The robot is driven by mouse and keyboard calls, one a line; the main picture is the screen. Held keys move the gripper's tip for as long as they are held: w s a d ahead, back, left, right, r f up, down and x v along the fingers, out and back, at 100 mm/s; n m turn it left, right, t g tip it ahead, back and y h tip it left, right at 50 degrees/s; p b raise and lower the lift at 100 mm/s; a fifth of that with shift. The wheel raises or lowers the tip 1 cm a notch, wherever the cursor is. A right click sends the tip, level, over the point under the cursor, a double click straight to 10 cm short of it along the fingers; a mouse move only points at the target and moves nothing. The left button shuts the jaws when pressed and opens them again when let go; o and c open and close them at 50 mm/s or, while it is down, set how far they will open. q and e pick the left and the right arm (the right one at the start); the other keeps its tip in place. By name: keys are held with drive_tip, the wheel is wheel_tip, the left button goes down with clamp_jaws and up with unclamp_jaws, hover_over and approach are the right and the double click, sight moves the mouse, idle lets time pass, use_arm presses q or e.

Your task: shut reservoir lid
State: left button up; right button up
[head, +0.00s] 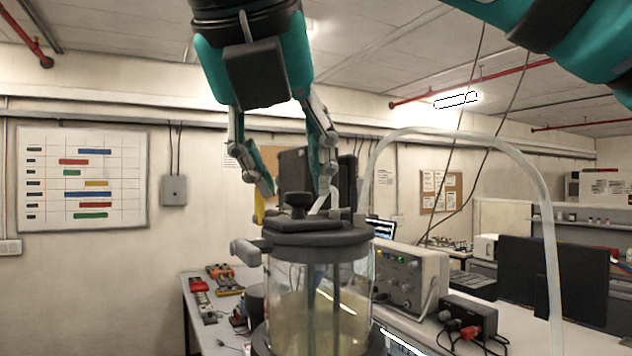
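The reservoir is a clear cylinder (318,310) with pale yellowish liquid in it, at the lower middle of the head view. A dark grey lid (325,243) lies across its top, with a smaller raised plate and a dark knob (297,203) on it. I cannot tell from this angle whether the lid is fully seated. My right gripper (296,186) points down just above the knob. Its two fingers are spread apart, with nothing between them, and they do not clearly touch the lid. My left gripper is not in view.
A clear tube (548,220) arches over to the right of the reservoir. A grey instrument box (410,278) and a black box with red plugs (468,318) stand to the right on the bench. Tools (203,300) lie to the left. Dark monitors (560,275) are farther right.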

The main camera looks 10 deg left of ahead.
drive_tip(key=v, duration=0.5)
drive_tip(key=shift+s+a, duration=0.1)
drive_tip(key=shift+s, duration=0.2)
drive_tip(key=shift+w, duration=0.2)
